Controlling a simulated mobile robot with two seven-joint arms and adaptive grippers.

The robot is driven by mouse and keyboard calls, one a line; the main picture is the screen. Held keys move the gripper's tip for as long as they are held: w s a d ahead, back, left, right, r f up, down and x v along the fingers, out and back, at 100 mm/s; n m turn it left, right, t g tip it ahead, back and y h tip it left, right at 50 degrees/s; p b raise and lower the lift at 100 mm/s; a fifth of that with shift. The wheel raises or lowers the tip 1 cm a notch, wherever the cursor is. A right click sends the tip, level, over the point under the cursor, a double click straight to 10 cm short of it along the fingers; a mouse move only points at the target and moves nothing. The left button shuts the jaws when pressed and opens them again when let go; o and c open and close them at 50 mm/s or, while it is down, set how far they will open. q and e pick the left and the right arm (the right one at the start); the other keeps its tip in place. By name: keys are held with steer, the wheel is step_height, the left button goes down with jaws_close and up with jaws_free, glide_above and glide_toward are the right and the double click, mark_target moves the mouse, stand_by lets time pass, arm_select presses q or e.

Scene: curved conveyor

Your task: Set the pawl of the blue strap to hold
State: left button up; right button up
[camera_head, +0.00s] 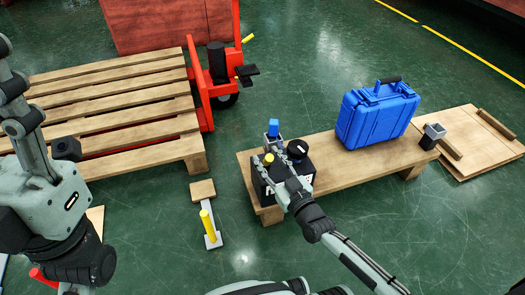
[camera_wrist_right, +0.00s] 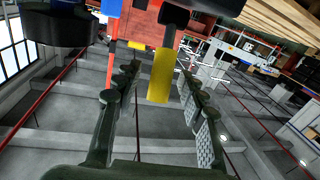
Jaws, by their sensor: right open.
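A black block (camera_head: 267,187) with white lettering stands on the near end of the low wooden bench. On it are a blue upright piece (camera_head: 273,128), a yellow piece (camera_head: 268,159) and a round black knob (camera_head: 297,149). I cannot tell a strap or the pawl's setting. My right gripper (camera_head: 272,164) is open over the block, hiding part of it. In the right wrist view the yellow piece (camera_wrist_right: 160,76) appears between the open fingers, and the blue piece (camera_wrist_right: 112,9) at the top edge. My left gripper (camera_head: 14,88) seems partly visible at the left edge; its opening is unclear.
A blue case (camera_head: 376,116) stands farther along the wooden bench (camera_head: 343,172), with a small grey-topped block (camera_head: 432,135) at its far end. A wooden pallet (camera_head: 110,100) and a red pallet truck (camera_head: 215,75) are at left.

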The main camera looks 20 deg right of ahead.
steer(key=shift+w, duration=0.2)
steer(key=shift+s, duration=0.1)
steer(key=shift+c, duration=0.7)
jaws_close()
steer(key=shift+r, duration=0.15)
